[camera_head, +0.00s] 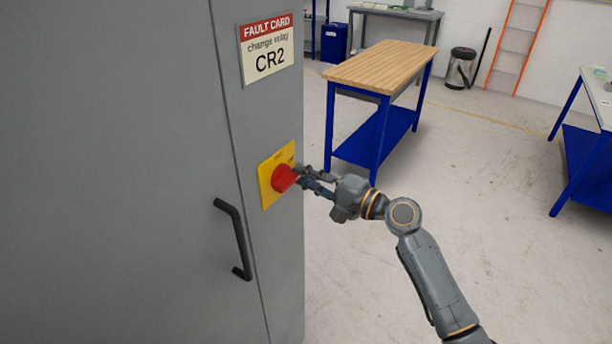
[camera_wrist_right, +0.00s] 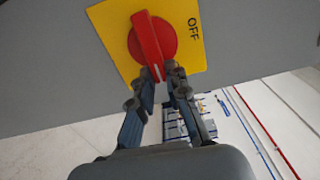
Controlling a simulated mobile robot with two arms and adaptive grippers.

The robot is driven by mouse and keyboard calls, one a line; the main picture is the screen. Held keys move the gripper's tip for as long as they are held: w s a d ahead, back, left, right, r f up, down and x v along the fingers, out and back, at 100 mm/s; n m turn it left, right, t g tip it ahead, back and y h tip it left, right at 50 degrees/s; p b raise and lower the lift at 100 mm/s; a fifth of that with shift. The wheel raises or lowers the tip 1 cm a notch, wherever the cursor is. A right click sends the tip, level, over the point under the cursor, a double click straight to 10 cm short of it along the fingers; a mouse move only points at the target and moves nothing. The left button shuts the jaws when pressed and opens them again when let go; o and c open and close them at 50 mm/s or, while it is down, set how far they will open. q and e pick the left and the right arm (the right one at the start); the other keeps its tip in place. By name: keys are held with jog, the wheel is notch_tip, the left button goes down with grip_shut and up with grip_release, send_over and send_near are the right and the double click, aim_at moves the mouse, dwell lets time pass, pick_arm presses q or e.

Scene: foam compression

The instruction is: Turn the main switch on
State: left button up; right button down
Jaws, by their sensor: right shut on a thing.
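The main switch is a red rotary knob (camera_head: 284,178) on a yellow plate (camera_head: 266,195), fixed to the side face of a grey cabinet. In the right wrist view the knob (camera_wrist_right: 152,38) has a raised handle with a white mark at its lower end, and the plate (camera_wrist_right: 190,50) reads "OFF" at its right. My right gripper (camera_head: 302,176) reaches the knob from the right. In the wrist view its fingertips (camera_wrist_right: 157,75) are shut around the lower end of the knob's handle. My left gripper is out of view.
The grey cabinet (camera_head: 110,150) fills the left, with a black door handle (camera_head: 238,240) and a fault card reading "CR2" (camera_head: 267,48). A wood-topped blue workbench (camera_head: 380,68) stands behind my right arm. Open floor (camera_head: 500,260) lies to the right.

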jog(key=shift+f, duration=0.1)
jog(key=c, duration=1.3)
grip_release()
jog(key=v, duration=1.2)
